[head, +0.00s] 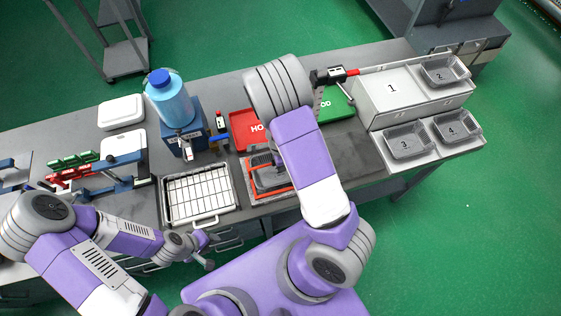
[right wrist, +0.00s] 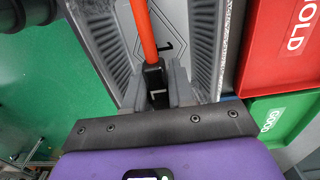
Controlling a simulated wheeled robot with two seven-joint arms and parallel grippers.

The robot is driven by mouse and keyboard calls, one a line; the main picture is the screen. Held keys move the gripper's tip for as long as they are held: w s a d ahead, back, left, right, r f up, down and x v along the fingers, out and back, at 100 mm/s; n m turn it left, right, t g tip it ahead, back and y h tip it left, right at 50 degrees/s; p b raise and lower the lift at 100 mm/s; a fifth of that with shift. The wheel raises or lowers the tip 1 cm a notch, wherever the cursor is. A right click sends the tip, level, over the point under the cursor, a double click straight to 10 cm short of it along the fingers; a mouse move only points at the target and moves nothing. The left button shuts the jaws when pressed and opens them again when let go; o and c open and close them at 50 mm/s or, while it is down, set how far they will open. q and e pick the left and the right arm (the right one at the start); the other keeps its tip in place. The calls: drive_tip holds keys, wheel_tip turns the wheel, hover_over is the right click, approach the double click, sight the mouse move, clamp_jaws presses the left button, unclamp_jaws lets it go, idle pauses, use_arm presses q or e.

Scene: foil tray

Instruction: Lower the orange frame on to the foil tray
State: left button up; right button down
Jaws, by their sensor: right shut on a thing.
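The orange frame (head: 270,193) is partly visible in the head view as thin orange bars over the grey foil tray (head: 268,180), with my right arm hiding its right part. In the right wrist view my right gripper (right wrist: 155,98) is shut on the dark grip piece of the orange frame (right wrist: 145,30). The foil tray's ridged grey wall (right wrist: 205,45) shows beside the bar there. I cannot tell whether frame and tray touch. My left gripper (head: 211,251) is open and empty, in front of the bench edge.
A wire rack in a white tray (head: 166,208) lies left of the foil tray. A red bin (head: 240,120) and green bin (head: 338,113) stand behind. A blue bottle (head: 168,100) stands back left. Numbered grey trays (head: 408,153) are at right. The dark bench top right of my arm is bare.

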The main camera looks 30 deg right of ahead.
drive_tip(key=shift+f, duration=0.1)
drive_tip(key=c, duration=0.9)
unclamp_jaws()
wheel_tip(320, 180, up, 8)
drive_tip(key=shift+f+p, duration=0.15)
drive_tip(key=shift+p, duration=1.05)
